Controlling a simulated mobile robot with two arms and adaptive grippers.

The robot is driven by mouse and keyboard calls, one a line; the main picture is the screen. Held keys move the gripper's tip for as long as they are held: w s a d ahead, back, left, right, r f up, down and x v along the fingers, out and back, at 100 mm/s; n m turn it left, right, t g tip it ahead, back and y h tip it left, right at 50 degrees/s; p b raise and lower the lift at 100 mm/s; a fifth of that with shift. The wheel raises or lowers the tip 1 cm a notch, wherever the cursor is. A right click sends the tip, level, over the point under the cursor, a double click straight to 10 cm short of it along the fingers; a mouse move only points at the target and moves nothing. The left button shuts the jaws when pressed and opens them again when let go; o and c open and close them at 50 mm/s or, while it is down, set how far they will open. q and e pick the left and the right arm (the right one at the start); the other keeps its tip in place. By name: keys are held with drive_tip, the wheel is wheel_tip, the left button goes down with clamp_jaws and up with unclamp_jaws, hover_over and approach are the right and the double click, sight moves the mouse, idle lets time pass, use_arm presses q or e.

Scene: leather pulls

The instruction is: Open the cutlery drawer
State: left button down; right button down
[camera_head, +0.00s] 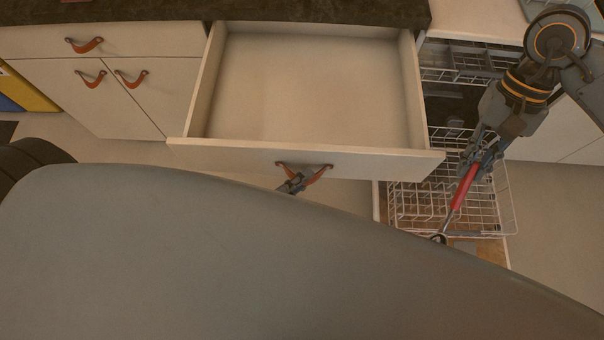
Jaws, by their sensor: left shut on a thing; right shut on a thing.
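The drawer (300,90) in the middle is pulled well out, and its inside looks empty. Its front panel (230,155) carries a brown leather pull (318,174). My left gripper (292,183) is shut on this leather pull; my own grey body hides most of its arm. My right gripper (477,160) is shut on a red-handled utensil (463,190) with a dark, rounded lower end. It holds the utensil slanted downward in front of the rack on the right. Whether the utensil touches the rack cannot be told.
An open dishwasher with a wire rack (410,205) stands right of the drawer. A closed drawer with a leather pull (84,45) and two closed doors are at the left. A dark countertop (300,10) runs above. Free floor (85,145) shows at the left.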

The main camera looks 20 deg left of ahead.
use_arm(q)
drive_tip(key=c, duration=1.4)
unclamp_jaws()
drive_tip(key=shift+o, duration=0.2)
drive_tip(key=v, duration=1.2)
drive_tip(key=s+a+f+n+g+y, duration=0.15)
drive_tip(key=f+n, duration=0.25)
drive_tip(key=f, duration=0.5)
drive_tip(key=a+f+n+g+y, duration=0.2)
drive_tip(key=a+f+n+y, duration=0.1)
drive_tip(key=f, duration=0.6)
drive_tip(key=s+a+f+n+g+y, duration=0.15)
drive_tip(key=f+n, duration=0.25)
drive_tip(key=f, duration=0.5)
drive_tip(key=s+a+f+n+g+y, duration=0.2)
drive_tip(key=s+f+n+g, duration=0.6)
drive_tip(key=f, duration=0.6)
drive_tip(key=shift+s+n, duration=0.5)
drive_tip(key=shift+s, duration=0.65)
